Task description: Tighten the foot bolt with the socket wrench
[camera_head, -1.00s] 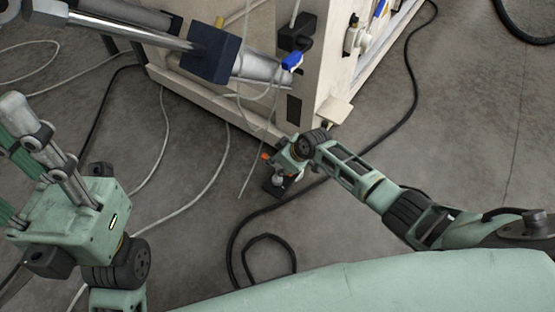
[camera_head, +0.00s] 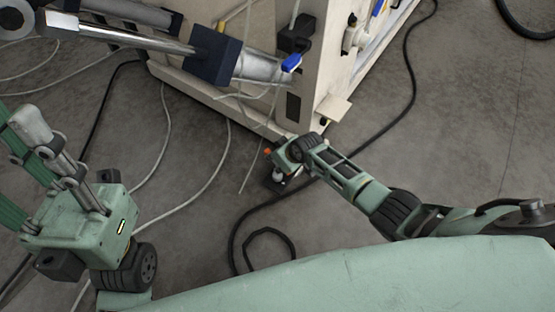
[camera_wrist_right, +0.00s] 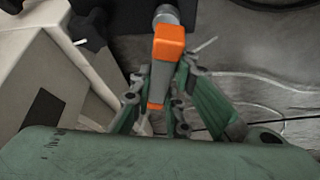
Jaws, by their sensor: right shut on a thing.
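My right gripper (camera_head: 282,163) is low over the floor by the near corner of the cream machine. In the right wrist view, its fingers (camera_wrist_right: 163,74) are shut on the socket wrench (camera_wrist_right: 170,42), which has an orange and grey body. A small orange bit of the wrench (camera_head: 268,151) shows in the head view. A silver end (camera_wrist_right: 165,12) lies beyond the orange part, against something dark. A dark foot plate (camera_head: 272,184) with a pale round part lies just below the gripper. The bolt itself and its contact with the socket cannot be made out.
The cream machine (camera_head: 215,95) stands at the back, with a cream plate (camera_head: 333,108) jutting out near the corner. A black cable (camera_head: 415,85) loops over the floor beneath my right arm. Pale cables (camera_head: 200,190) lie to the left. Open grey floor lies right.

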